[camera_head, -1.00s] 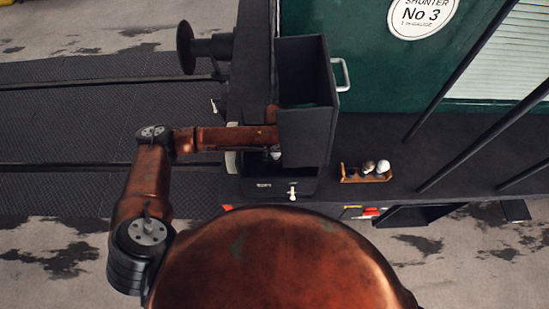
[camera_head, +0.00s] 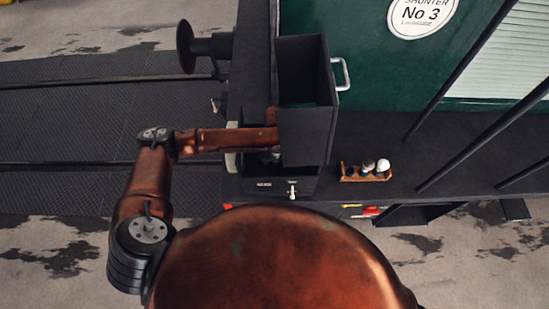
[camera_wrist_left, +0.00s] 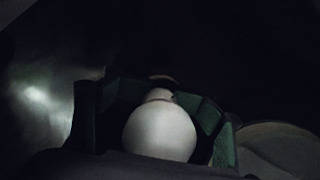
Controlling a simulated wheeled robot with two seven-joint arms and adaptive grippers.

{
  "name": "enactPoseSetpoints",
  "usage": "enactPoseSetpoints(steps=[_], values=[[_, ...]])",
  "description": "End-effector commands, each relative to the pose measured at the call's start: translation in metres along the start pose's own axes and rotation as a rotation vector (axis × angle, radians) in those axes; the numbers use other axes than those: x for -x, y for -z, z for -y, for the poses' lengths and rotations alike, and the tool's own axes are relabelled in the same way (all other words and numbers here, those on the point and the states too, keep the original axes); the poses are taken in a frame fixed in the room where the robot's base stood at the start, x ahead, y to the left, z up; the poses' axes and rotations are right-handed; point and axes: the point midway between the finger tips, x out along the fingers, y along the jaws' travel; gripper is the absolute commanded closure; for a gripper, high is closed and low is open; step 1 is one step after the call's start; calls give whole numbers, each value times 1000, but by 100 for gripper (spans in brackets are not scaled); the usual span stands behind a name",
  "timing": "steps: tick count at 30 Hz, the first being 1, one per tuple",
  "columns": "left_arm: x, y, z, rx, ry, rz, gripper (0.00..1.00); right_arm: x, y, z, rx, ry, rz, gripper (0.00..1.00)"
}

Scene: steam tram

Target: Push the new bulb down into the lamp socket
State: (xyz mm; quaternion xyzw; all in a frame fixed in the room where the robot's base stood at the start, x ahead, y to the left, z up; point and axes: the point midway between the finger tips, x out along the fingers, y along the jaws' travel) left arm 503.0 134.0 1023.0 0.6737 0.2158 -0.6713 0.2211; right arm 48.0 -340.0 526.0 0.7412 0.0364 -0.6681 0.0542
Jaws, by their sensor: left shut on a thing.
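The lamp (camera_head: 306,138) is a tall black box, open on top, on the dark running board. My left arm reaches in from the left and ends at the lamp's lower left side. My left gripper (camera_head: 272,154) is mostly hidden by the lamp walls there. In the left wrist view, a round white bulb (camera_wrist_left: 160,132) sits between the dark green fingers of my left gripper (camera_wrist_left: 155,105), shut on it. The bulb's narrow neck points away from the camera into the dark. The socket is too dark to make out. My right gripper is not in view.
A wooden rack (camera_head: 352,174) holding a white bulb (camera_head: 383,165) and a darker one (camera_head: 368,166) stands right of the lamp. A black drawer-like box front (camera_head: 265,185) lies below the lamp. Slanted dark rails (camera_head: 470,130) stand at right.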

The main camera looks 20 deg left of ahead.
Motion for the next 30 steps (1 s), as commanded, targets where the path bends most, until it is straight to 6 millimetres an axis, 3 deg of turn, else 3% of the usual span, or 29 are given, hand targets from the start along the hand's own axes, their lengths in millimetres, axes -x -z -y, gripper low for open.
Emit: enactPoseSetpoints(steps=[1, 21, 22, 30], values=[[-7, -3, 3, 2, 7, 7, 100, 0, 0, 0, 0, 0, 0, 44], [-14, -1, 6, 3, 12, 4, 100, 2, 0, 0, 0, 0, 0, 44], [-14, -1, 6, 3, 12, 4, 50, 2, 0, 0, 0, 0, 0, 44], [-12, 0, 4, 2, 8, 2, 32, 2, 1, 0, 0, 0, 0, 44]])
